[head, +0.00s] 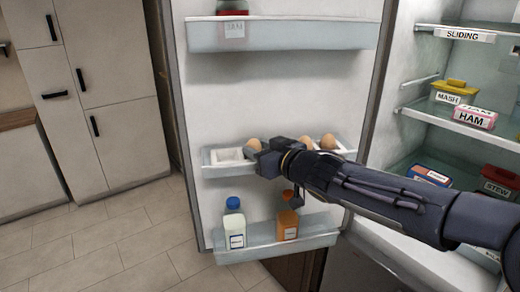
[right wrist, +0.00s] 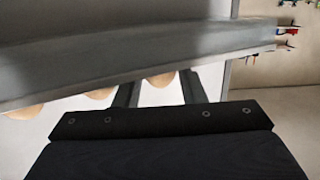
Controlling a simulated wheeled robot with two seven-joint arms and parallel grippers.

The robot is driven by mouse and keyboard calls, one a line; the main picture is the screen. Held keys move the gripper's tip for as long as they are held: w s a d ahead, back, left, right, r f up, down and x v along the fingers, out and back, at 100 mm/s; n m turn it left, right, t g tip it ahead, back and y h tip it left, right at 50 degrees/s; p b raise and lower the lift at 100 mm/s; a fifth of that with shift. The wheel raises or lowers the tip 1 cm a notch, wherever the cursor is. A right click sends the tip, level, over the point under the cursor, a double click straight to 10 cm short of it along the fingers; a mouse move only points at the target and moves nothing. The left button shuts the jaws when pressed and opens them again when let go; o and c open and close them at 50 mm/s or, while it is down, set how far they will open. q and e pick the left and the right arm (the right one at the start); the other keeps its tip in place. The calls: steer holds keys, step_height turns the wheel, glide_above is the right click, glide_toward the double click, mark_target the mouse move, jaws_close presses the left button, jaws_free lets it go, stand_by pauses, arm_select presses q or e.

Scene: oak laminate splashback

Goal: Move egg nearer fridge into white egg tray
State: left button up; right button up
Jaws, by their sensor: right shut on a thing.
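The white egg tray (head: 228,155) sits at the left end of the middle door shelf. A brown egg (head: 253,144) is at the tip of my right gripper (head: 260,151), just right of the bare part of the tray. In the right wrist view, that egg (right wrist: 160,79) shows between the two fingers of the gripper, partly hidden by a grey band. The gripper is shut on it. I cannot tell whether the egg touches the tray. Two more eggs, one (head: 306,143) beside the other (head: 328,142), stand farther right on the shelf. My left gripper is not in view.
The middle door shelf (head: 218,171) has a raised front rim. My right arm crosses the open fridge, whose shelves hold boxes such as the ham box (head: 472,118).

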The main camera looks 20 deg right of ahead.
steer(key=shift+f, duration=0.3)
steer(key=o, duration=1.1)
steer(key=shift+o, duration=0.2)
